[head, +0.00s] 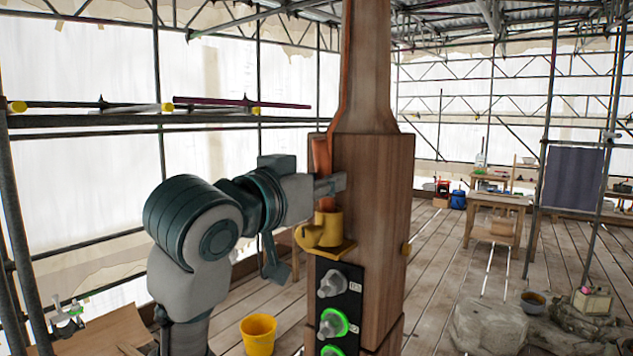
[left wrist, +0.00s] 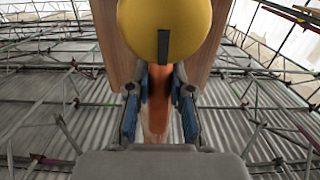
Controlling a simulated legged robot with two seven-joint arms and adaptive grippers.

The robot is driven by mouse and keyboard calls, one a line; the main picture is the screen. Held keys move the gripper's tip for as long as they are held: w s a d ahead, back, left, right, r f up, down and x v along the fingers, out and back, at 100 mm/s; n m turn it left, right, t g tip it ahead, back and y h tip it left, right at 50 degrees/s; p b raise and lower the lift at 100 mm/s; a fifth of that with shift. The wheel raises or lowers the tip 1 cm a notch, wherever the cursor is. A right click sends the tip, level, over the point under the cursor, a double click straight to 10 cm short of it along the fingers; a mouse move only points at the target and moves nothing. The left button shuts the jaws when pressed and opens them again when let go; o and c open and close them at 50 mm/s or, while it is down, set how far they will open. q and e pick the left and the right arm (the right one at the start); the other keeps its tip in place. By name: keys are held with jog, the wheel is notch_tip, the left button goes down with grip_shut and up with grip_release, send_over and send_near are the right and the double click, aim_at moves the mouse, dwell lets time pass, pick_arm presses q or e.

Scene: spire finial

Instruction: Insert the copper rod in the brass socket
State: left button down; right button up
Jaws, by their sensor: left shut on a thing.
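The copper rod (head: 321,155) stands roughly upright along the left face of a wooden post. Its lower part is at the mouth of the brass socket (head: 327,230), a yellow fitting on a small ledge of the post. I cannot tell how deep the rod sits in it. My left gripper (head: 332,185) is shut on the rod just above the socket. In the left wrist view, my left gripper's blue-padded fingers (left wrist: 160,112) flank the copper rod (left wrist: 188,118). The round yellow socket (left wrist: 165,30) is close beyond them. My right gripper is not in view.
The wooden post (head: 375,190) carries a black panel (head: 340,300) with knobs and green-lit rings below the socket. A yellow bucket (head: 258,334) stands on the plank floor. Scaffold poles (head: 160,110) are behind my arm. A table (head: 497,200) stands far right.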

pick_arm(q)
jog(key=shift+w+d+f, duration=0.1)
jog(key=shift+f, duration=0.05)
jog(key=c, duration=1.4)
grip_release()
jog(key=shift+c, duration=0.2)
jog(key=o, duration=0.4)
jog(key=shift+w+d, duration=0.2)
jog(key=shift+w, duration=0.05)
jog(key=shift+o, duration=0.4)
jog(key=shift+w+d+f, duration=0.1)
jog(key=shift+w+d, duration=0.25)
jog(key=shift+w, duration=0.15)
jog(key=shift+s, duration=0.35)
jog(key=shift+a, duration=0.3)
jog(key=v, duration=1.1)
jog(key=shift+s, duration=0.3)
jog(key=shift+d, duration=0.15)
